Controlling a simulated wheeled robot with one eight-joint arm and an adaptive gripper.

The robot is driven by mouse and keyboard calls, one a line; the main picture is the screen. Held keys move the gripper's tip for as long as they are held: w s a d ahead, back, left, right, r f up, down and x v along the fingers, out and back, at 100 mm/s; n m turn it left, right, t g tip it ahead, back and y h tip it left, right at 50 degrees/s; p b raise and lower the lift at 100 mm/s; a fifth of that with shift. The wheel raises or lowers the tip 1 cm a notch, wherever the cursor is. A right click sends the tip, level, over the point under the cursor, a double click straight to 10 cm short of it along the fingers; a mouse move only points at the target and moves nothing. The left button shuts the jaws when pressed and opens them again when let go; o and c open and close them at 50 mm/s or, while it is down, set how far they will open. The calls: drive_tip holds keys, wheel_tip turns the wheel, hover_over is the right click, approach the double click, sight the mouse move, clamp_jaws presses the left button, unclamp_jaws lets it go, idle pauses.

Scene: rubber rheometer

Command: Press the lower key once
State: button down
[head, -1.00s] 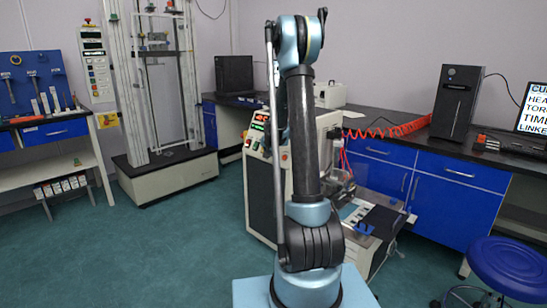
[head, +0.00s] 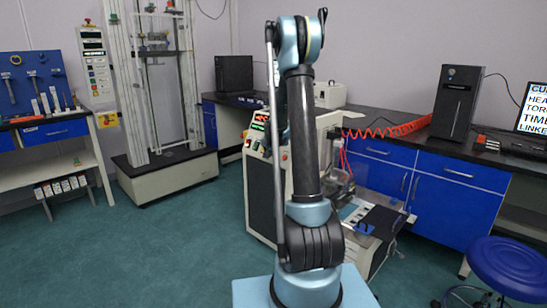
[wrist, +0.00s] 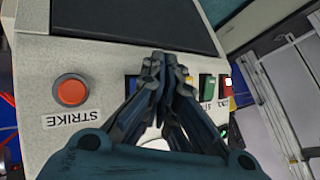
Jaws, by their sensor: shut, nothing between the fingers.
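The machine's sloped control panel (head: 258,133) shows in the head view just left of my arm, with small lit displays and keys. In the wrist view the pale panel (wrist: 35,135) appears upside down. A round red button (wrist: 71,90) is labelled STRIKE. A blue key (wrist: 133,86) is partly hidden left of my fingers, and a green key (wrist: 208,88) and a red key (wrist: 226,86) are to the right. My gripper (wrist: 165,62) is shut and empty, its tips over the row of keys. I cannot tell whether they touch the panel. Which key is the lower one is unclear.
A dark recessed plate (wrist: 130,20) lies beyond the keys. The machine stands beside a bench with blue cabinets (head: 457,200). A blue stool (head: 508,268) stands at the right. A tall test frame (head: 160,100) is at the back left. Open floor lies at the left front.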

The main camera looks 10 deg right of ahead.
drive_tip(key=shift+w+d+f, duration=0.3)
drive_tip(key=shift+w+d, duration=0.05)
drive_tip(key=shift+d, duration=0.3)
idle(1.6)
drive_tip(key=shift+a, duration=0.1)
drive_tip(key=shift+s+a+r, duration=0.4)
drive_tip(key=shift+s+a, duration=0.05)
drive_tip(key=shift+a, duration=0.1)
drive_tip(key=shift+s+a+r, duration=0.6)
drive_tip(key=shift+s+a, duration=0.05)
drive_tip(key=shift+a, duration=0.25)
drive_tip(key=shift+s+a+r, duration=0.55)
drive_tip(key=shift+s+a, duration=0.1)
drive_tip(key=shift+a, duration=0.25)
drive_tip(key=shift+s, duration=0.1)
